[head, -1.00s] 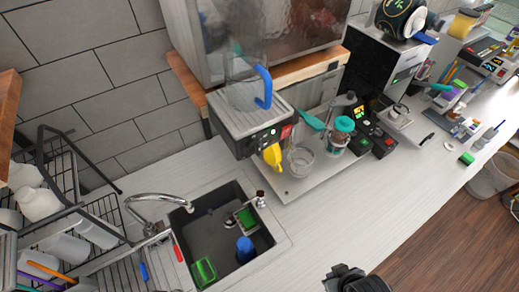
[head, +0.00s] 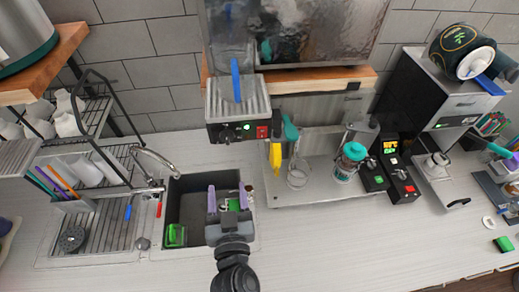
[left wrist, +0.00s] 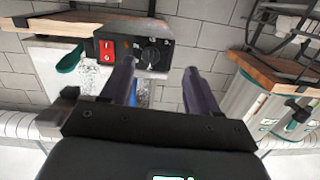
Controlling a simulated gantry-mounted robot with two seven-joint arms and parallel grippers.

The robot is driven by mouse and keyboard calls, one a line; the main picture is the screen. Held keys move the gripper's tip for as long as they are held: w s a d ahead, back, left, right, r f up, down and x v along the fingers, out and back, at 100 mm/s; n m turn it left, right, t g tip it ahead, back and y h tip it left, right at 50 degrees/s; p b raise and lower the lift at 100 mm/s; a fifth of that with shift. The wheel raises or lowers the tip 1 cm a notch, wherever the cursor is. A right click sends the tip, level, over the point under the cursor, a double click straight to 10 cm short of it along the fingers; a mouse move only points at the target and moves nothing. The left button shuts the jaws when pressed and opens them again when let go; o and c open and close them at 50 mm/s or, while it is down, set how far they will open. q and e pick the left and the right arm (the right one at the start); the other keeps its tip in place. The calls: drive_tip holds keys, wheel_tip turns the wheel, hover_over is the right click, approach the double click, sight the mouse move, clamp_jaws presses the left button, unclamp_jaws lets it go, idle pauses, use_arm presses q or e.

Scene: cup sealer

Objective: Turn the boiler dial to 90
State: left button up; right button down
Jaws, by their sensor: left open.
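The boiler (head: 238,98) is a grey and black box with a blue handle on top, mounted in front of the wooden shelf. Its front has a green light, a red switch (head: 262,131) and a dark dial. In the left wrist view the black round dial (left wrist: 152,50) shows beside the red switch (left wrist: 107,48); its setting is too small to read. My left gripper (head: 227,187) is open and empty over the sink, below and apart from the boiler. Its two purple fingers (left wrist: 158,68) point towards the boiler's front. My right gripper is not in view.
The sink (head: 184,207) lies under my left gripper. A yellow thing (head: 274,158) hangs right of the boiler, near a glass cup (head: 298,173) and a teal-lidded jar (head: 348,161). A dish rack (head: 100,200) stands left.

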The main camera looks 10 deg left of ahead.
sight(227, 140)
use_arm(q)
drive_tip(key=shift+t, duration=0.5)
drive_tip(key=w+a+r+p, duration=0.1)
drive_tip(key=w, duration=0.2)
drive_tip(key=w+a+r+p, duration=0.1)
drive_tip(key=w, duration=0.3)
drive_tip(key=w+r, duration=0.2)
drive_tip(key=w, duration=0.1)
drive_tip(key=shift+w+a+p, duration=0.15)
drive_tip(key=shift+a+p, duration=0.25)
drive_tip(key=shift+w+a+f, duration=0.1)
drive_tip(key=shift+w+a, duration=0.1)
drive_tip(key=shift+w, duration=0.35)
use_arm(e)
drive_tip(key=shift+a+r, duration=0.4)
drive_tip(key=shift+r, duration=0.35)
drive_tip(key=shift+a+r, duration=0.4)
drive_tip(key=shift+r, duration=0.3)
use_arm(q)
drive_tip(key=c, duration=1)
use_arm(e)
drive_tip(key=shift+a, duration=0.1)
